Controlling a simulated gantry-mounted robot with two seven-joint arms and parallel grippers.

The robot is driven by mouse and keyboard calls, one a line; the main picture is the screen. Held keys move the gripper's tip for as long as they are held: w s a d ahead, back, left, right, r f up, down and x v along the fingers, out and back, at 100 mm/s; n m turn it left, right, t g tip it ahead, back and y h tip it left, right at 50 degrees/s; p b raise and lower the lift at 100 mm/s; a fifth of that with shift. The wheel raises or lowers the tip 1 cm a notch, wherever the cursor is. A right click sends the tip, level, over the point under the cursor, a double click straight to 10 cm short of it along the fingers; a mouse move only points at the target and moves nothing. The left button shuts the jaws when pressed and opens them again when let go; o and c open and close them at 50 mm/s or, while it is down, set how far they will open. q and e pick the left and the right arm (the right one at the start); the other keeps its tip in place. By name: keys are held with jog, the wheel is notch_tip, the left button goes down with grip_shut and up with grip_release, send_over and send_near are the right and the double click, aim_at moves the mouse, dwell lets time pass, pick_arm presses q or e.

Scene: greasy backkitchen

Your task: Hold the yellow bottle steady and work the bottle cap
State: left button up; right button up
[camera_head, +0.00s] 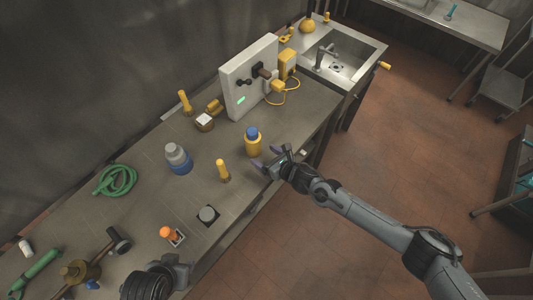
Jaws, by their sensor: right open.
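The yellow bottle (253,147) stands upright near the front edge of the workbench, with its blue cap (252,132) on top. My right gripper (267,158) is open, just in front and to the right of the bottle's lower part. Its fingers point toward the bottle, and I see nothing between them. I cannot tell whether a finger touches the bottle. My left arm's end (160,278) shows at the bottom edge, well away from the bottle. Its fingers are not clear.
A yellow cylinder (223,171) and a grey-and-blue jar (178,159) stand left of the bottle. A white panel box (249,77) with a yellow cable stands behind. A green hose (115,180) and tools lie at left.

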aim_at(259, 150)
jog(key=shift+w+d+f+n, duration=0.1)
jog(key=shift+w+d+n, duration=0.1)
jog(key=shift+w+n, duration=0.3)
jog(key=shift+x, duration=3.7)
jog(key=c, duration=1.3)
jog(key=shift+o, duration=0.2)
